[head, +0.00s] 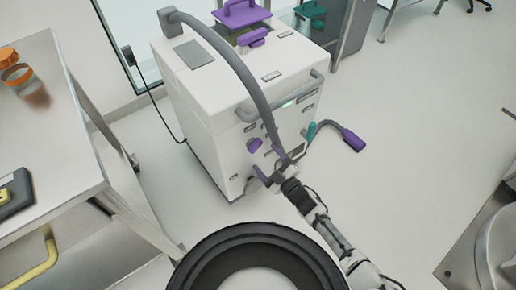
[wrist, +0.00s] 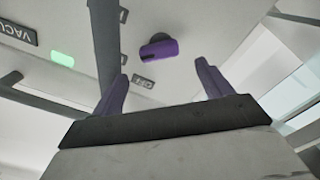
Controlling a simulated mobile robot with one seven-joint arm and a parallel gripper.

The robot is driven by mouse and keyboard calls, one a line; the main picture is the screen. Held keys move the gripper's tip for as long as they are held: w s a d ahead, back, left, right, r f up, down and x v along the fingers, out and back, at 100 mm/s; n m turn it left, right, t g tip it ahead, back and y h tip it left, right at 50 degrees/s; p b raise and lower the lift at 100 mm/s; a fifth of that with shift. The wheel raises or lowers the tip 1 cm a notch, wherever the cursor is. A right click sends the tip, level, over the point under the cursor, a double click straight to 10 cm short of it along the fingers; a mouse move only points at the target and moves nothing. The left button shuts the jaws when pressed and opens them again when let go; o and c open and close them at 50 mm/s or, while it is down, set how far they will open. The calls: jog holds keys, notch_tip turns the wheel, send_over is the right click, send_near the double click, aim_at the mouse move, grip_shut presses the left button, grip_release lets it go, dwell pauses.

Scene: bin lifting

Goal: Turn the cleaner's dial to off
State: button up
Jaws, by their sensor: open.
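The cleaner (head: 215,110) is a white boxy machine on the floor, with a grey hose and a grey front handle. Its purple dial (head: 254,145) is on the front panel. In the wrist view the dial (wrist: 159,49) is a purple knob lying roughly sideways, with a small label, too small to read surely, below it. My gripper (head: 268,165) is close in front of the panel, by the dial. In the wrist view my gripper (wrist: 162,69) is open and empty, its two purple fingers apart; the dial appears beyond and between their tips, not gripped.
A green light (wrist: 62,59) and a dark label plate (wrist: 15,33) are on the panel. The grey hose (head: 232,65) hangs across the cleaner's front. A purple-tipped hose (head: 350,138) sticks out right. A steel table (head: 60,130) stands left.

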aim_at(256, 148)
jog(key=x, duration=0.6)
jog(key=c, duration=1)
